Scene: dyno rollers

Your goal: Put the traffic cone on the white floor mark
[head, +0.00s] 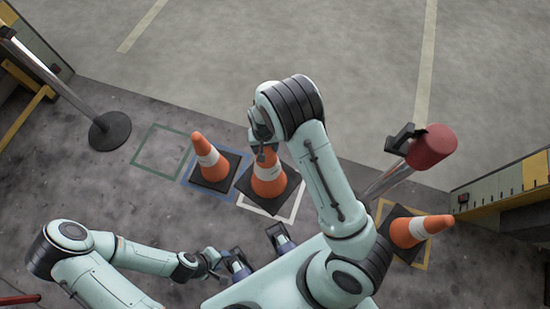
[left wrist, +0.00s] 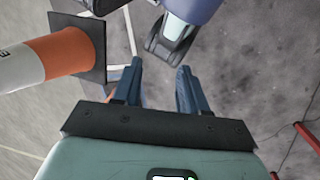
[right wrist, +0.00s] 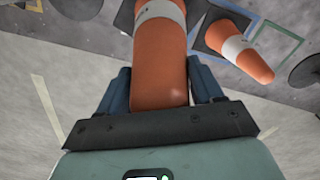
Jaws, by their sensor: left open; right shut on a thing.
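The orange traffic cone (head: 265,186), with a white band and black square base, is roughly upright over the white floor mark (head: 293,211). Its base hides much of the mark; white outline shows along the lower and right sides. I cannot tell whether the base touches the floor. My right gripper (head: 264,148) is shut on the cone's upper part; in the right wrist view the cone (right wrist: 160,70) fills the space between the fingers (right wrist: 160,88). My left gripper (head: 222,263) is open and empty, low near my base; its fingers (left wrist: 158,85) are apart in the left wrist view.
A second cone (head: 208,158) stands on a blue mark just left. A green mark (head: 160,150) is empty. A third cone (head: 408,232) is on a yellow mark (head: 425,262) at right. A post with a round base (head: 110,130) stands left; a red-topped post (head: 432,147) stands right.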

